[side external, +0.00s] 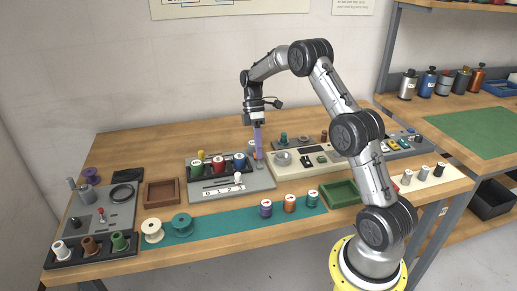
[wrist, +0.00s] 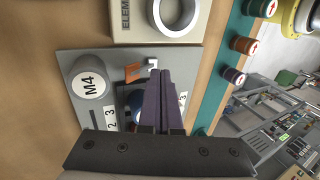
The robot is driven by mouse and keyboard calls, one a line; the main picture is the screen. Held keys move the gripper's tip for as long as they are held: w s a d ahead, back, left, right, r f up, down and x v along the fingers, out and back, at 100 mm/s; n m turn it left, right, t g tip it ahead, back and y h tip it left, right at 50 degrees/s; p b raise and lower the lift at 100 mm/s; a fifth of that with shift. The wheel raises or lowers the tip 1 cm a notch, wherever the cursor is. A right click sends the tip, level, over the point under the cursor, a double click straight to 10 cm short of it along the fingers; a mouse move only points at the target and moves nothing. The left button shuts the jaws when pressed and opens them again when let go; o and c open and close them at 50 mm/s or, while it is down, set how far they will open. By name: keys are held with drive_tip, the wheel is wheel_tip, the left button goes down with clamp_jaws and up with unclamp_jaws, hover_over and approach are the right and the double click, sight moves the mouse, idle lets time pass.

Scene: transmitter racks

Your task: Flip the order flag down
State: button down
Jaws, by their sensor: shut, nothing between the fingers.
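My gripper (side external: 259,154) is shut and empty, its purple fingers pointing down at the right part of the grey panel (side external: 262,182). In the wrist view, the closed fingertips (wrist: 160,72) are over the same panel. A small orange piece (wrist: 133,72), which looks like the order flag, is just left of the fingertips. A small white bracket-like piece (wrist: 152,62) is right beside the tips. I cannot tell whether the fingers touch either piece, or whether the flag is up or down. The fingers hide part of the panel and a blue round part (wrist: 136,100).
A grey knob marked M4 (wrist: 88,83) is left of the fingers. The panel carries a numbered strip (side external: 222,190) and several coloured spools, including a red one (side external: 219,164). A beige console (side external: 310,170) stands close on the right. A teal strip (side external: 245,217) lies in front.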

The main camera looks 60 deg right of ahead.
drive_tip(key=shift+s+a+r, duration=0.1)
drive_tip(key=shift+r, duration=0.25)
drive_tip(key=v, duration=1.1)
drive_tip(key=shift+r, duration=0.3)
drive_tip(key=shift+a, duration=0.1)
